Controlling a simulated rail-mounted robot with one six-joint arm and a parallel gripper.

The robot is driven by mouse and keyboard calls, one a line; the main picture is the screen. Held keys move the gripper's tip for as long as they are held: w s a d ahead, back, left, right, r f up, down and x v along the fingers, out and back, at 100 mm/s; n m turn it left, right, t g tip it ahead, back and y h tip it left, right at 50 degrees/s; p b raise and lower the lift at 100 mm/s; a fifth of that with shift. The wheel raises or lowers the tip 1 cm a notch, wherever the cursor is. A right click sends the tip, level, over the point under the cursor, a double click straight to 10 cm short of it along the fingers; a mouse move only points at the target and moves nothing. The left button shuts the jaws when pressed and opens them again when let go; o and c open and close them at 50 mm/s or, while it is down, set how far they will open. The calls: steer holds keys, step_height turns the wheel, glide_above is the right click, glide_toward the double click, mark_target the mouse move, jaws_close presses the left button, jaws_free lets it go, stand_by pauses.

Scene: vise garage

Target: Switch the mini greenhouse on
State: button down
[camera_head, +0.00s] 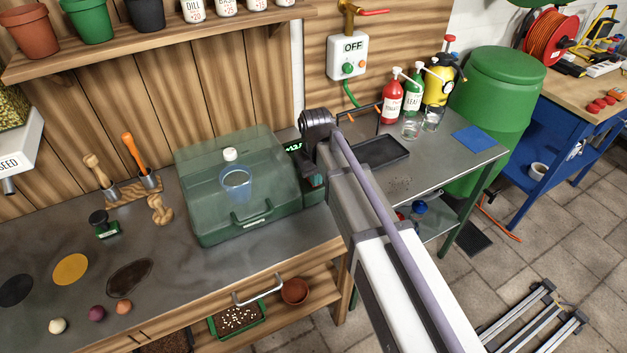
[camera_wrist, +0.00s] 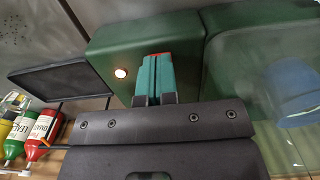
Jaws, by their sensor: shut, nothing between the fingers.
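The mini greenhouse (camera_head: 235,195) is a translucent green box with a closed lid on the bench, with a clear cup inside. A dark green control box (camera_head: 293,147) with partly hidden display lettering adjoins its right side. My gripper (camera_head: 317,180) is beside that box, partly hidden by my arm. In the wrist view the control box (camera_wrist: 110,42) fills the upper middle. My teal, red-tipped fingers (camera_wrist: 158,57) are shut and empty, pointing at the box. I cannot tell whether they touch it.
Tools and stands (camera_head: 130,185) occupy the bench to the left.

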step_height(320, 180, up, 7)
steer(key=p, duration=0.7)
steer(key=shift+r, duration=0.15)
steer(key=s+d+m, duration=0.5)
steer(key=s+d, duration=1)
steer(key=d, duration=0.2)
steer(key=shift+s+d+m, duration=0.2)
steer(key=shift+d+m, duration=0.05)
steer(key=shift+m, duration=0.15)
